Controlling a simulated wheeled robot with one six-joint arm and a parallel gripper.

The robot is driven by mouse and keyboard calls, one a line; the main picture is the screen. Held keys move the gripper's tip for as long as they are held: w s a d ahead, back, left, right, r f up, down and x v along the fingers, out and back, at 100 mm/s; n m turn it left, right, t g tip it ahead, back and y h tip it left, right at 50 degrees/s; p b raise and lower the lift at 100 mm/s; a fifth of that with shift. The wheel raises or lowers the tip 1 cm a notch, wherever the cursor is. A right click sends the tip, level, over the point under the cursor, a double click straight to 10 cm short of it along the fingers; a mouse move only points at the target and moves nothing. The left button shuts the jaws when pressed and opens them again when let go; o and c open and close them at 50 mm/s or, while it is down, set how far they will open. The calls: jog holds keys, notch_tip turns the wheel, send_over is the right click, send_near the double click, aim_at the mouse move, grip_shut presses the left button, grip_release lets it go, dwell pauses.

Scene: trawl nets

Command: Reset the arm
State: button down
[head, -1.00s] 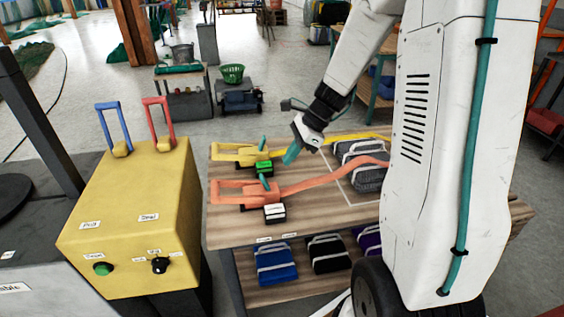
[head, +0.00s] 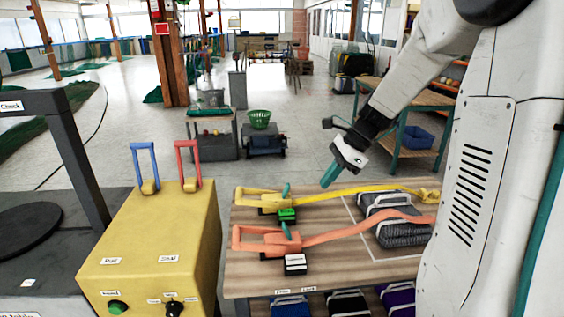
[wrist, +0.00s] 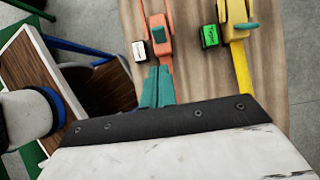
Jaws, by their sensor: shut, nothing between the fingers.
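My arm reaches in from the right in the head view. My gripper (head: 330,174), with teal fingers, hangs above the far part of the wooden table, shut and empty. In the wrist view my gripper (wrist: 157,88) shows its two teal fingers together, above the tabletop and close to the orange strap in the picture. I cannot tell the exact height. The orange ratchet tool (head: 268,240) and the yellow ratchet tool (head: 262,199) lie on the table below, apart from the gripper. Each has a teal handle, and straps run right from them.
Grey strapped bundles (head: 402,228) lie on the table's right. A white block (head: 295,264) and a green block (head: 287,215) sit by the tools. A yellow control box (head: 150,245) with blue and red levers stands left. Open floor (head: 300,150) lies behind the table.

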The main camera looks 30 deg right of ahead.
jog(key=s+a+r+n+h, duration=0.3)
jog(key=s+a+n, duration=0.3)
jog(key=s+n, duration=0.5)
jog(key=s+a+r+n+h, duration=0.3)
jog(key=s+a+n, duration=0.4)
jog(key=s+n, duration=0.4)
jog(key=shift+s+r+g, duration=0.2)
jog(key=shift+s+g, duration=0.2)
jog(key=shift+s, duration=0.55)
dwell(0.3)
